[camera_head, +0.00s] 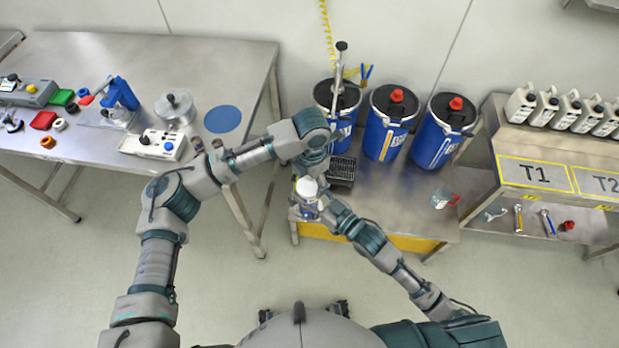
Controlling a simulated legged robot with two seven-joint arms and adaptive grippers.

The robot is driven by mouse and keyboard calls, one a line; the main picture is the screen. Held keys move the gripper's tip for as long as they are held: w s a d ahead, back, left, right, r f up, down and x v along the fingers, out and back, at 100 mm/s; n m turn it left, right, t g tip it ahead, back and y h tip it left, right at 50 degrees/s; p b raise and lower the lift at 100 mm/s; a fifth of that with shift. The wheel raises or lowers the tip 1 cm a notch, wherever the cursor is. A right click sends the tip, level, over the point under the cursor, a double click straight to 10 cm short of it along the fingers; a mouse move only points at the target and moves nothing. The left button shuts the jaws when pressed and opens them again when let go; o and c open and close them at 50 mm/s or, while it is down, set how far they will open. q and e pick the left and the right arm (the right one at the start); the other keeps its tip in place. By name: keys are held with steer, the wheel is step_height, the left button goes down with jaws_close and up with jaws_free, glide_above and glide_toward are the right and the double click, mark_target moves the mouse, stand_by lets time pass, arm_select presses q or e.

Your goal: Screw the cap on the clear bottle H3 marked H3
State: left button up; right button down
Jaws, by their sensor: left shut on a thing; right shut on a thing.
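A small clear bottle with a white cap (307,187) is at the middle of the head view, above the near left corner of the metal drum table. My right gripper (311,208) comes from the lower right and is shut on the bottle. My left gripper (312,170) reaches down from above and is shut at the white cap. The fingers of both grippers are small and partly hidden by the wrists. I cannot read the H3 mark or tell how far the cap sits on the thread.
Three blue drums (383,137) stand at the back of the drum table (395,205); the left one carries a pump. A black grate (342,170) and a clear beaker (441,200) are on it. A cluttered workbench (180,60) is at left, a shelf with white canisters (549,104) at right.

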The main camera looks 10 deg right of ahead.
arm_select(q)
steer(key=m, duration=0.3)
steer(key=o, duration=0.7)
steer(key=shift+s, duration=0.1)
steer(key=shift+r, duration=2.25)
steer(key=shift+c, duration=0.3)
